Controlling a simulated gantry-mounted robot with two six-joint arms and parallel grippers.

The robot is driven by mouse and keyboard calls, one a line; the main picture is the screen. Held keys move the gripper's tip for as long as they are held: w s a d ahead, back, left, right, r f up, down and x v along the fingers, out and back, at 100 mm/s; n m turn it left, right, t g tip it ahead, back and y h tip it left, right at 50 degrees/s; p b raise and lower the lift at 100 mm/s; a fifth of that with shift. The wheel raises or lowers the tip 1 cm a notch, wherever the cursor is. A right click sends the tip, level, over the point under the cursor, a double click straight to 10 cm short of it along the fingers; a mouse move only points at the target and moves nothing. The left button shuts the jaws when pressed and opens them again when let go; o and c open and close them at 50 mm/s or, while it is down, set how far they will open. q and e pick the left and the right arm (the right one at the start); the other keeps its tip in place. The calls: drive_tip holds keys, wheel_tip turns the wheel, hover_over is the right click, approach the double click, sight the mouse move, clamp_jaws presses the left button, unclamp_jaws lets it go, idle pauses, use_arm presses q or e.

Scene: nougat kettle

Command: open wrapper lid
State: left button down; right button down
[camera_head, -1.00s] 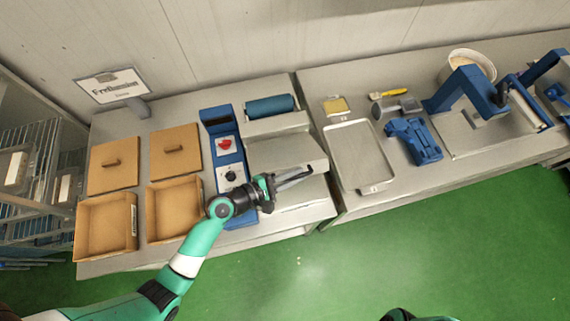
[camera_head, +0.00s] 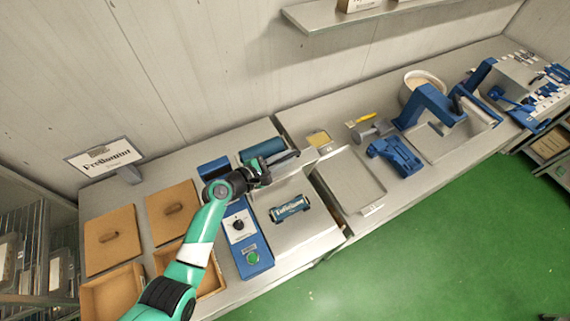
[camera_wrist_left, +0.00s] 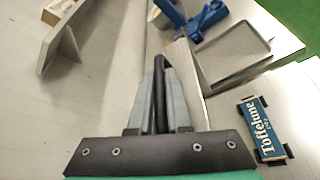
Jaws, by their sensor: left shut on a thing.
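The wrapper is the machine with the blue control panel (camera_head: 243,235) and grey metal bed (camera_head: 312,232) on the left table. Its lid stands raised toward the back, seen nearly edge-on and mostly hidden by my gripper. A dark blue-labelled bar (camera_head: 290,207) lies on the exposed bed; it also shows in the left wrist view (camera_wrist_left: 264,130). My left gripper (camera_head: 286,158) is above the back part of the wrapper. In the left wrist view its fingers (camera_wrist_left: 159,85) are shut on a dark bar, which appears to be the lid handle. My right gripper is out of view.
A blue roll (camera_head: 262,149) sits behind the lid. Cardboard lids (camera_head: 112,240) and boxes stand to the left. A metal tray (camera_head: 350,182), a blue tool (camera_head: 394,155) and a blue press (camera_head: 432,103) stand right. A sign (camera_head: 104,157) is at the back left.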

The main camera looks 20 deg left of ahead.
use_arm(q)
drive_tip(key=shift+a+f, duration=0.1)
idle(0.3)
drive_tip(key=c, duration=0.9)
unclamp_jaws()
drive_tip(key=shift+o, duration=0.2)
drive_tip(key=shift+s+a+r, duration=0.1)
drive_tip(key=shift+s+r, duration=0.1)
drive_tip(key=shift+s, duration=0.05)
drive_tip(key=p+v, duration=0.3)
drive_tip(key=v, duration=0.7)
drive_tip(key=shift+r, duration=0.1)
drive_tip(key=shift+s+a, duration=0.2)
drive_tip(key=shift+s, duration=0.2)
